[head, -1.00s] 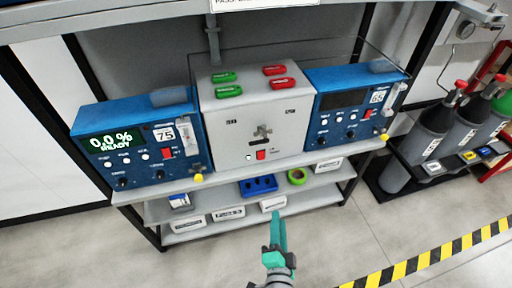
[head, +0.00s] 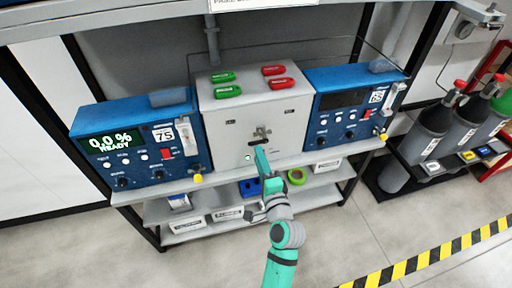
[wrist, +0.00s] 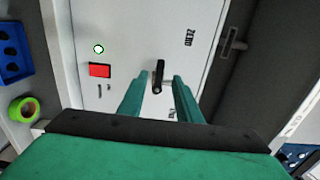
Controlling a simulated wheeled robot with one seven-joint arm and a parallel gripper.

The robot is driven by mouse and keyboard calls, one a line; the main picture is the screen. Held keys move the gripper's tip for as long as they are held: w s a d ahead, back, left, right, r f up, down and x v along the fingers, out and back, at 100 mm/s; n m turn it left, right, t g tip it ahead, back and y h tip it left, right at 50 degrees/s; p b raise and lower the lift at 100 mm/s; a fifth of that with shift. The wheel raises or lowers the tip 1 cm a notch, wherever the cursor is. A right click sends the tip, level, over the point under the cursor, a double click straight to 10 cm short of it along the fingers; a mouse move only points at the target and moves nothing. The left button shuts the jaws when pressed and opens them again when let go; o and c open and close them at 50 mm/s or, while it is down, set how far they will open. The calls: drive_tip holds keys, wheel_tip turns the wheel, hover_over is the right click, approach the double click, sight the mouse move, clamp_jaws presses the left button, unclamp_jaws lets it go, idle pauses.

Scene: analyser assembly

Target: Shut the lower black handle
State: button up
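A black handle (head: 261,132) is on the front of the grey-white central box (head: 225,140), above a red button. In the wrist view the black handle (wrist: 158,78) lies just beyond my fingertips, in line with the gap between them. It looks like a short bar across the panel. My gripper (wrist: 156,85) is open and empty, its two teal fingers apart on either side of the handle's line. In the head view my gripper (head: 260,152) is at the lower front of the box and covers the red button. I cannot tell whether a finger touches the handle.
Blue analyser units (head: 140,140) (head: 350,110) flank the box. The red button (wrist: 100,70) and a lit green lamp (wrist: 98,49) show in the wrist view. A lower shelf holds green tape (head: 297,176). Gas cylinders (head: 432,125) stand at the right.

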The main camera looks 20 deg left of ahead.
sight(255, 144)
drive_tip(key=shift+x, duration=2.7)
drive_tip(key=shift+c, duration=0.3)
clamp_jaws()
